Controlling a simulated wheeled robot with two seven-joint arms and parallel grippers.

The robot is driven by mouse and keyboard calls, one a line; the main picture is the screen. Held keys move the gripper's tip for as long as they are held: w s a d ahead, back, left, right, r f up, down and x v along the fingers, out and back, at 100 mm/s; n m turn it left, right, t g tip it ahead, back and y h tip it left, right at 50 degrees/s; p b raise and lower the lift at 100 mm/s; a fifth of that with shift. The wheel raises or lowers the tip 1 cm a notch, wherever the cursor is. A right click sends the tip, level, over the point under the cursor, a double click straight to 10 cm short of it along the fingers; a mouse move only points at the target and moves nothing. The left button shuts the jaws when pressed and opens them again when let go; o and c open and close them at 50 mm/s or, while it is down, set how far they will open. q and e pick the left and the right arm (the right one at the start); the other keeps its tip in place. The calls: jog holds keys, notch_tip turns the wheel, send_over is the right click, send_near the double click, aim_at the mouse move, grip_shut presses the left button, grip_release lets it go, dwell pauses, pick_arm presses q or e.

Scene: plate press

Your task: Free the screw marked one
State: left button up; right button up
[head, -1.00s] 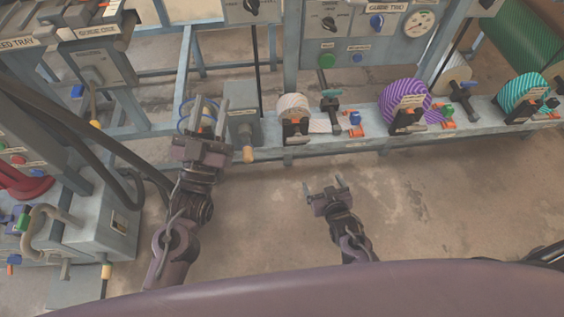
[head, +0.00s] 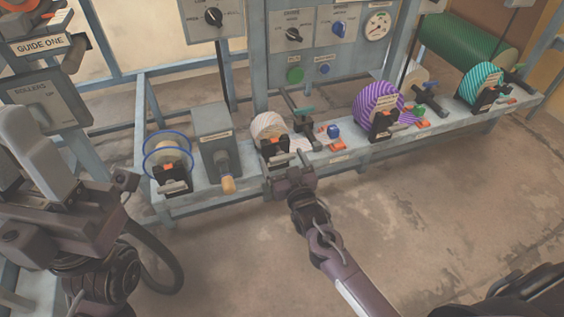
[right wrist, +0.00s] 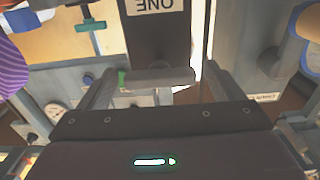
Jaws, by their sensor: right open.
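A black block labelled ONE (right wrist: 157,30) fills the top middle of the right wrist view, its label upside down.
A grey box with an orange-tipped handle (head: 214,135) and a spool with blue rings (head: 168,155) stand left of the white roll. Purple (head: 377,105) and teal (head: 478,82) striped rolls stand to the right on the bench (head: 340,160). The floor in front is clear.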

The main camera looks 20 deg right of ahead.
jog(key=shift+w, duration=0.5)
jog(key=shift+c, duration=0.5)
